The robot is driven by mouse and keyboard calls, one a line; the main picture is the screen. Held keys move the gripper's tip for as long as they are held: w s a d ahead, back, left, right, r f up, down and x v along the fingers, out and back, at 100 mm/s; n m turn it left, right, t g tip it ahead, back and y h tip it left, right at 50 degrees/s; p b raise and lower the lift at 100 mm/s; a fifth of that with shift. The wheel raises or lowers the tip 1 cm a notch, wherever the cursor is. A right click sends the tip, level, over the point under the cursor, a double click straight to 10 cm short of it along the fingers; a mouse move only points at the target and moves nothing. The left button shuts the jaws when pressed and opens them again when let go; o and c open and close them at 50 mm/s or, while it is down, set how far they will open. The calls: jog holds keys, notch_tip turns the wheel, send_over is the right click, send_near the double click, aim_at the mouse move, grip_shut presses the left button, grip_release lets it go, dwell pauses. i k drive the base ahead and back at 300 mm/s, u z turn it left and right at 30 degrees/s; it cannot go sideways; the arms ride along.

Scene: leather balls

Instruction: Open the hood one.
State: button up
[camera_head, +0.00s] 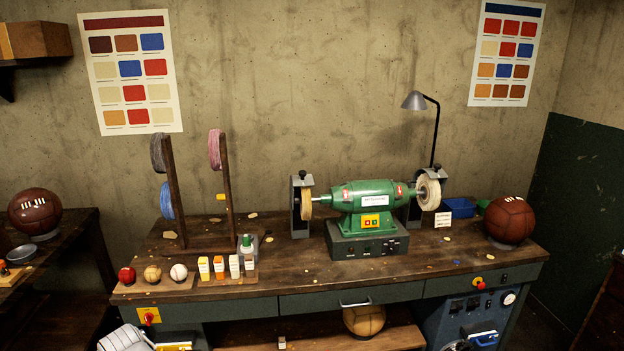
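A green bench buffing machine (368,205) stands on the workbench, on a dark base with buttons. A dark grey metal hood (300,222) with a black knob on top stands behind and around the left buffing wheel (306,203). A second similar hood (414,212) stands at the right buffing wheel (429,191), partly hidden by the wheel and motor. Which hood is "one" cannot be read from this view. Both wheels show from the front. My gripper is not in view.
The workbench (300,277) holds thread spools on a wooden rack (226,190), small bottles, small balls, a desk lamp (436,130) and a brown ball (509,220). A drawer handle (355,302) sticks out at the front. The bench top before the machine is mostly clear.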

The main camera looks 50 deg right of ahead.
aim_at(302, 179)
jog(key=z, duration=1.2)
jog(key=k, duration=0.8)
jog(key=z, duration=0.35)
jog(key=i, duration=1)
